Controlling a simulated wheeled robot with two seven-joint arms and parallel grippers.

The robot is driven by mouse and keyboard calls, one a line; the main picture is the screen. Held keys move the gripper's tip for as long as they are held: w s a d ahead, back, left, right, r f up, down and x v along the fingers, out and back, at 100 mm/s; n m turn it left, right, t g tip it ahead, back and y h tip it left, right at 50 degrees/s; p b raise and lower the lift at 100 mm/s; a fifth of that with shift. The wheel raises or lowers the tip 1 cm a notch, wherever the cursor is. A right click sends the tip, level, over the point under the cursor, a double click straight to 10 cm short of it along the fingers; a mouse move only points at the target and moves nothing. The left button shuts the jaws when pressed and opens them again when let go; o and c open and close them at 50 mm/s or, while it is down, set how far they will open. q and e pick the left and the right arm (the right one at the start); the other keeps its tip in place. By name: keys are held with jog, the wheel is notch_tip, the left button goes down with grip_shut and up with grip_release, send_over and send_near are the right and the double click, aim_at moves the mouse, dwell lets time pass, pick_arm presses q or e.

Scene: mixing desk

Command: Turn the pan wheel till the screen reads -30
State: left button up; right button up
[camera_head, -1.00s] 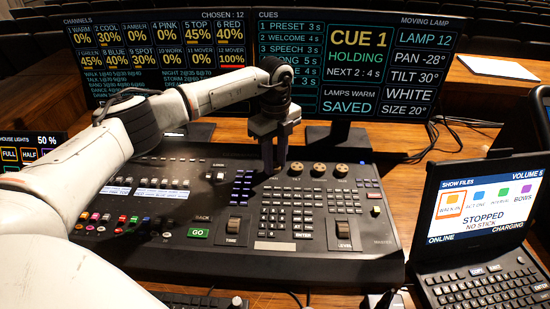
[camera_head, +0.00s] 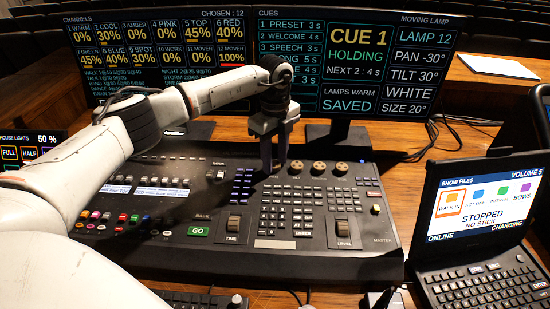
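The lamp screen (camera_head: 421,60) at the top right reads PAN -30°, with TILT 30° below it. My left gripper (camera_head: 274,168) points down at the desk's row of brown wheels, at the row's left end. Its two fingers stand a little apart, at the place of the pan wheel, which they hide. The fingers look shut on that wheel, though the contact itself is hidden. Three other wheels (camera_head: 319,167) show to the right of the fingers, uncovered.
The mixing desk (camera_head: 260,262) has several keys and faders around the wheels. Two screens stand behind it, the cue screen (camera_head: 290,100) close behind my gripper. A laptop (camera_head: 480,215) stands at the right. My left arm covers the desk's left side.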

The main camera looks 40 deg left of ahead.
aim_at(275, 164)
pick_arm(q)
notch_tip(275, 164, up, 10)
jog(key=b, duration=0.1)
jog(key=shift+r, duration=0.2)
dwell(0.6)
